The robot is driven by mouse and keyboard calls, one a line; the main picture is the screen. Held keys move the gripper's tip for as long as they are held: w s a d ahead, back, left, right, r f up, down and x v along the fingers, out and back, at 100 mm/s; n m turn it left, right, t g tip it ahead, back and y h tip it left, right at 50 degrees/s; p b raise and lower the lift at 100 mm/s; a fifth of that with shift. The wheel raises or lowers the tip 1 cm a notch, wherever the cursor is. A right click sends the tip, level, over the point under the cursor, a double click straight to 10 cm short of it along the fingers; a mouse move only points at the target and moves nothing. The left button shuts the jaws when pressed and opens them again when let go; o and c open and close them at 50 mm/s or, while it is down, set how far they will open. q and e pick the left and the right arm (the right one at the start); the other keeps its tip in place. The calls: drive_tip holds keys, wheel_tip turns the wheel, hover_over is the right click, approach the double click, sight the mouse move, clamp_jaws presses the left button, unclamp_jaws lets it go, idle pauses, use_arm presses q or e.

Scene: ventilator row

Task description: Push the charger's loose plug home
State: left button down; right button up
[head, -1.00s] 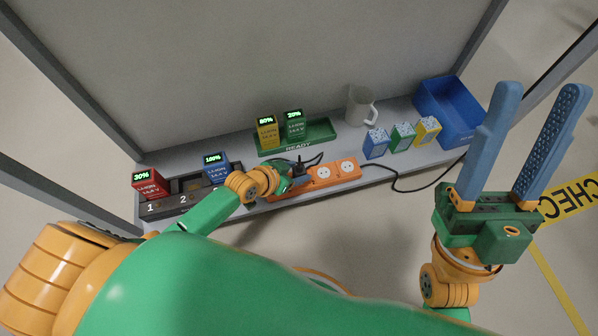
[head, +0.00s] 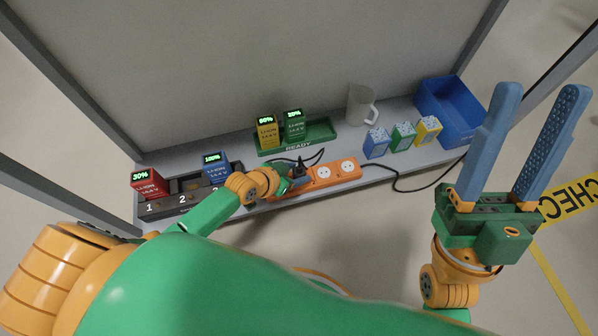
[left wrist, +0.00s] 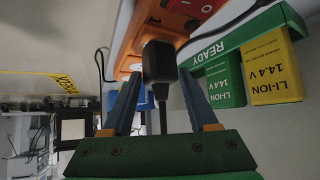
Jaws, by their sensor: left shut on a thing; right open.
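The black plug (head: 299,168) stands at the orange power strip (head: 322,185), near its left part. In the left wrist view the plug (left wrist: 160,62) is large, with its cord running down between my fingers. I cannot tell whether a gap is left between plug and strip (left wrist: 130,38). My left gripper (head: 297,183) is shut on the plug, one finger on each side in the left wrist view (left wrist: 157,92). The dark charger (head: 166,208) with numbered bays is at the left end of the shelf. My right gripper (head: 540,95) is open and empty, off to the right.
A green READY tray (head: 325,131) with yellow and green batteries stands behind the strip. A white mug (head: 358,106), several small boxes (head: 402,136) and a blue bin (head: 438,92) are to the right. A black cable (head: 410,188) runs along the shelf's front edge.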

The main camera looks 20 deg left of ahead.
use_arm(q)
drive_tip(key=shift+c, duration=0.5)
unclamp_jaws()
